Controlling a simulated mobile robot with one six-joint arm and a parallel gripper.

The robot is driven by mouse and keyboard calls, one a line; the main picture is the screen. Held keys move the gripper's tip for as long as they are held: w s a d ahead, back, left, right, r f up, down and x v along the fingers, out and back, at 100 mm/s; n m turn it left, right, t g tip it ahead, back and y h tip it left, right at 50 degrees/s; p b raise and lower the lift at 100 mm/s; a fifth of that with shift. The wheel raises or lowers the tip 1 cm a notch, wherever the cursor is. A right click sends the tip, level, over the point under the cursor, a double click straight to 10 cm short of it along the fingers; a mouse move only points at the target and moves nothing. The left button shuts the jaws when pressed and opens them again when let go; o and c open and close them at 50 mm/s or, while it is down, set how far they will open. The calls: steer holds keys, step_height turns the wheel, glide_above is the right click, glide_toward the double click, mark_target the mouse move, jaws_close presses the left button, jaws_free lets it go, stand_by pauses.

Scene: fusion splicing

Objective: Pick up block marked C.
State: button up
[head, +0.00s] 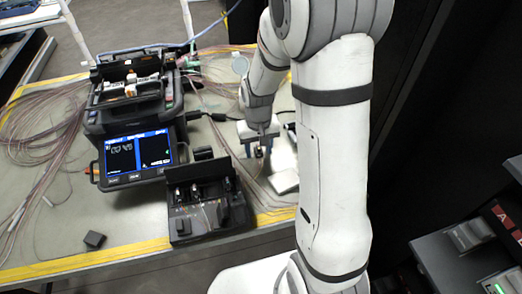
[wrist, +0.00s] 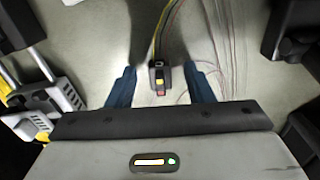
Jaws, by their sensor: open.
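In the wrist view, a small dark block (wrist: 159,70) with a yellow and a red patch lies between the two blue fingers of my gripper (wrist: 160,84). Thin coloured fibres run up from it. The fingers are apart, with a gap on each side of the block. No letter can be read on it, so I cannot tell whether it is block C. In the head view my gripper (head: 260,149) is low over the table, right of the splicer, with a small dark thing between its fingers. Another plain dark block (head: 95,240) lies at the table's front left, its marking unreadable.
The fusion splicer (head: 133,130) with its lit screen stands left of my gripper. A black fixture (head: 205,208) with small clamps stands in front of it. A white pad (head: 285,180) lies close to the right. Loose fibres (head: 40,125) cover the table's left.

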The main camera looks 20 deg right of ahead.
jaws_close()
stand_by(0.5)
